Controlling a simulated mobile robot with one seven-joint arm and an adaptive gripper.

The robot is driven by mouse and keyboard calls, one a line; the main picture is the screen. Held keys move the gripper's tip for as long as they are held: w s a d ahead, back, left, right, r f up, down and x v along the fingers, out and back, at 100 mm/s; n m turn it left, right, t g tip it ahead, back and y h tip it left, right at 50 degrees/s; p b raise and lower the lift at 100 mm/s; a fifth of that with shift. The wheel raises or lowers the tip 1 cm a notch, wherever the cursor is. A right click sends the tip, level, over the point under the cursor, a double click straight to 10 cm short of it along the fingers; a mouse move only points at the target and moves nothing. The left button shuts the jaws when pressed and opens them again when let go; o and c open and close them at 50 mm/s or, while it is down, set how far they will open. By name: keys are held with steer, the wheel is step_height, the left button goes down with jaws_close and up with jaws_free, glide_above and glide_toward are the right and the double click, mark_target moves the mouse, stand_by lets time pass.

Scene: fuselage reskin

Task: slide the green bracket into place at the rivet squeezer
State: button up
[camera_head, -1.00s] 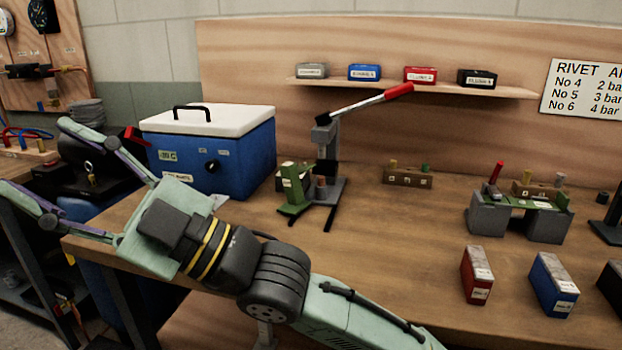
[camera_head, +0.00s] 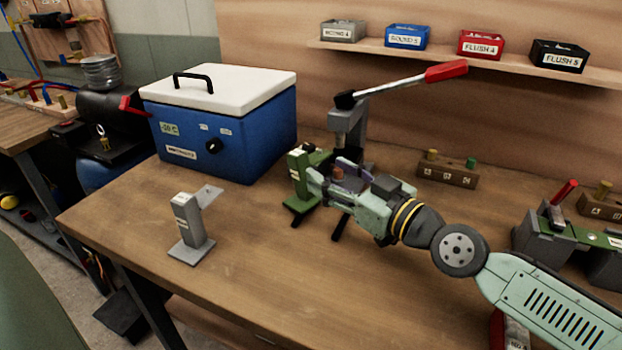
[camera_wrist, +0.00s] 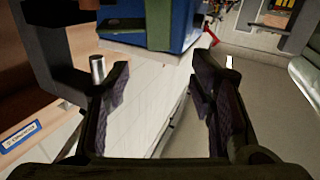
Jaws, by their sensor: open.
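The green bracket (camera_head: 299,180) stands upright on the bench, at the left side of the grey rivet squeezer (camera_head: 347,128), which has a long red-handled lever. My gripper (camera_head: 332,180) is low in front of the squeezer, just right of the bracket, partly hiding the squeezer's base. In the wrist view my gripper (camera_wrist: 160,72) is open, with nothing between its two dark fingers. A green upright piece (camera_wrist: 158,25), apparently the bracket, shows beyond the fingertips. A metal cylinder (camera_wrist: 97,68) stands beside the left finger. Contact with the bracket cannot be made out.
A blue cool box (camera_head: 222,130) with a white lid stands behind left. A grey stand (camera_head: 188,228) is at the bench's front left. A wooden block (camera_head: 447,172) and a grey fixture (camera_head: 540,236) are to the right. The bench front centre is clear.

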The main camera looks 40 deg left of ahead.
mark_target(302, 155)
steer(key=a, duration=0.4)
steer(key=shift+w+r+p, duration=0.1)
steer(key=shift+w+p, duration=0.05)
steer(key=shift+p, duration=0.25)
steer(key=a+p, duration=0.1)
steer(key=a, duration=0.1)
steer(key=w+a+p, duration=0.1)
steer(key=a, duration=0.1)
steer(key=shift+w+a, duration=0.15)
steer(key=shift+w, duration=0.05)
steer(key=shift+w+a, duration=0.1)
steer(key=shift+a, duration=0.4)
steer(key=shift+c, duration=0.5)
jaws_close()
